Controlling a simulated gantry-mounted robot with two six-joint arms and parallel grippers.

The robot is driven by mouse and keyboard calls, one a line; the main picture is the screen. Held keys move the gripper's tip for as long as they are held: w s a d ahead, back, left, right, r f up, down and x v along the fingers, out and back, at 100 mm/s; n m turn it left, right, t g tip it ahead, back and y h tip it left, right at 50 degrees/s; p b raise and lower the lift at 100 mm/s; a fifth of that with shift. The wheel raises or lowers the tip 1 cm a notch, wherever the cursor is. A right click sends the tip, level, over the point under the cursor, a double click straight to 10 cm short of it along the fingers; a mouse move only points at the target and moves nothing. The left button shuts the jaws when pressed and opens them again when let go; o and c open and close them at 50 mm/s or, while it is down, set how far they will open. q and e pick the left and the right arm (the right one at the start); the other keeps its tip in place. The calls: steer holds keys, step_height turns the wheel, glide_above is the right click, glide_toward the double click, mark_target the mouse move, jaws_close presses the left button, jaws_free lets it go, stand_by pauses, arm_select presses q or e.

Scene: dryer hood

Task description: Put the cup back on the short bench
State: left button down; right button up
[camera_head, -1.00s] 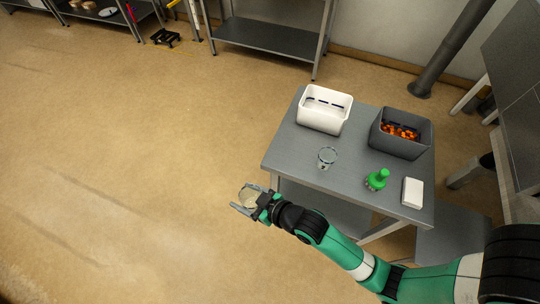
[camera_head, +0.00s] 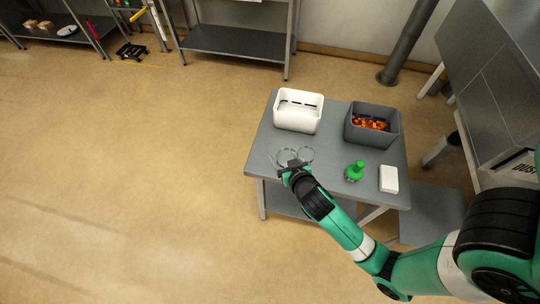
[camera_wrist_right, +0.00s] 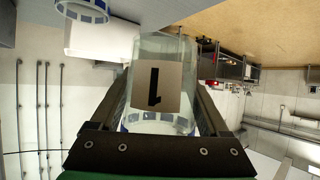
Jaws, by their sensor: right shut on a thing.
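My right gripper (camera_head: 288,164) is shut on a clear cup (camera_head: 286,155) at the left front part of the grey bench (camera_head: 235,0). The held cup fills the middle of the right wrist view (camera_wrist_right: 158,50), with a brown label bearing a black 1, upside down in that picture. A second clear cup (camera_head: 306,154) stands on the bench just right of the held one; part of it shows in the right wrist view (camera_wrist_right: 84,8). I cannot tell whether the held cup touches the bench top. My left gripper is out of view.
On the bench are a white bin (camera_head: 298,115), a dark grey bin (camera_head: 371,134) with orange things, a green bottle (camera_head: 355,171) and a white block (camera_head: 388,179). A large grey machine (camera_head: 490,90) stands at the right. The floor at the left is clear.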

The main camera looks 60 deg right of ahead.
steer(key=shift+w+d+f, duration=0.15)
steer(key=shift+f, duration=0.15)
steer(key=b+x, duration=0.4)
steer(key=b, duration=0.3)
glide_above(268, 152)
steer(key=f, duration=0.6)
steer(key=shift+s+a+f, duration=0.3)
steer(key=shift+s+a, duration=0.05)
steer(key=shift+s, duration=0.05)
steer(key=shift+w+d+f, duration=0.15)
steer(key=shift+w+d, duration=0.05)
steer(key=shift+w, duration=0.05)
step_height(268, 152, down, 4)
steer(key=shift+w+d+r+b, duration=0.1)
steer(key=shift+w+b, duration=0.05)
steer(key=shift+b, duration=0.95)
